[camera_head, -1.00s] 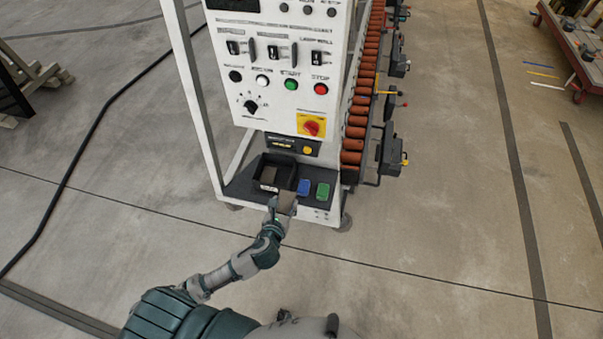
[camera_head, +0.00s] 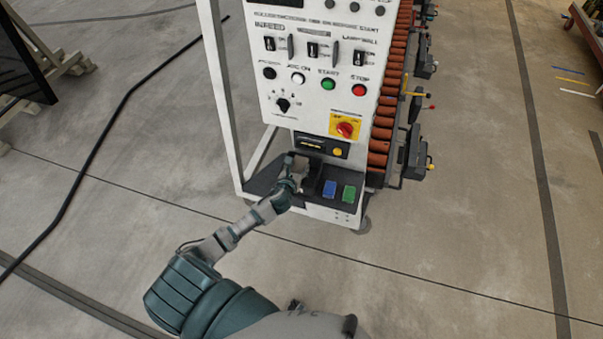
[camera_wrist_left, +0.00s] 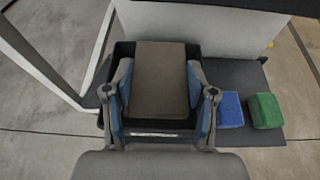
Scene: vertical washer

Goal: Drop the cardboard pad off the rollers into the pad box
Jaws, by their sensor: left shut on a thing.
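The cardboard pad (camera_wrist_left: 160,80) is a flat, grey-brown rectangular block. My left gripper (camera_head: 298,172) is shut on it, with one blue-grey finger on each side in the left wrist view. The pad box (camera_wrist_left: 122,54) is black and open-topped, with a pale label on its front wall. It stands on the dark shelf at the foot of the machine. The gripper and pad are over the box and hide most of its inside. I cannot tell how high the pad is above the box floor. My right gripper is not in view.
A blue block (camera_wrist_left: 230,109) and a green block (camera_wrist_left: 266,110) sit on the shelf (camera_wrist_left: 248,76) right of the box. The white control panel (camera_head: 315,70) rises behind, with orange rollers (camera_head: 384,128) beyond it. A white frame post (camera_wrist_left: 35,52) stands left.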

